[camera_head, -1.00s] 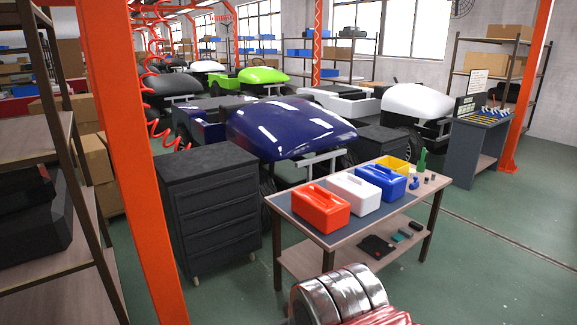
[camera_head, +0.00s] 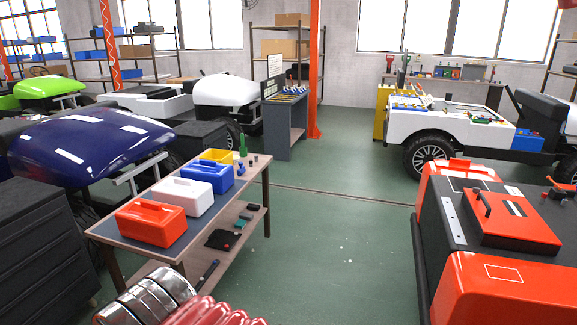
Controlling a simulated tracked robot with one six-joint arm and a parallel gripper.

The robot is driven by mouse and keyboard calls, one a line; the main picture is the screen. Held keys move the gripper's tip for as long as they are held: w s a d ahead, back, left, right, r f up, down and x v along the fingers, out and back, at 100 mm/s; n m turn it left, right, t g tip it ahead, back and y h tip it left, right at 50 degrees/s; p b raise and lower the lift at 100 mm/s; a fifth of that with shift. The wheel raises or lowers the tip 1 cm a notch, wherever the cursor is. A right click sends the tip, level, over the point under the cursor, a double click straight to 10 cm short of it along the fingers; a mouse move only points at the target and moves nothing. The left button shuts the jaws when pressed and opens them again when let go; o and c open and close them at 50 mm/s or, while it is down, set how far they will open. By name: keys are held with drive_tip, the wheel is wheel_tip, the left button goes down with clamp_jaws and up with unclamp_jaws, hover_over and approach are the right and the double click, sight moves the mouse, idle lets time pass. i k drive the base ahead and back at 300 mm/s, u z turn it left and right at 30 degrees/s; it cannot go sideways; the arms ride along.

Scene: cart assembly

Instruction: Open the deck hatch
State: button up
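A red-and-black deck (camera_head: 449,238) fills the lower right of the head view. On it lies a red hatch panel (camera_head: 520,232) with a black handle (camera_head: 482,202) near its left edge. The panel looks flat and closed. The deck's right part runs out of the picture. My gripper is not in view, so its state is hidden.
A workbench (camera_head: 123,239) stands at left, with a red toolbox (camera_head: 151,222), a white toolbox (camera_head: 186,197) and a blue toolbox (camera_head: 208,177) on top. A white vehicle (camera_head: 455,127) stands behind the deck. Green floor between the bench and deck is clear.

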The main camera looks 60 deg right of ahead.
sight(499, 214)
drive_tip(key=z, duration=2.9)
drive_tip(key=i, duration=2.35)
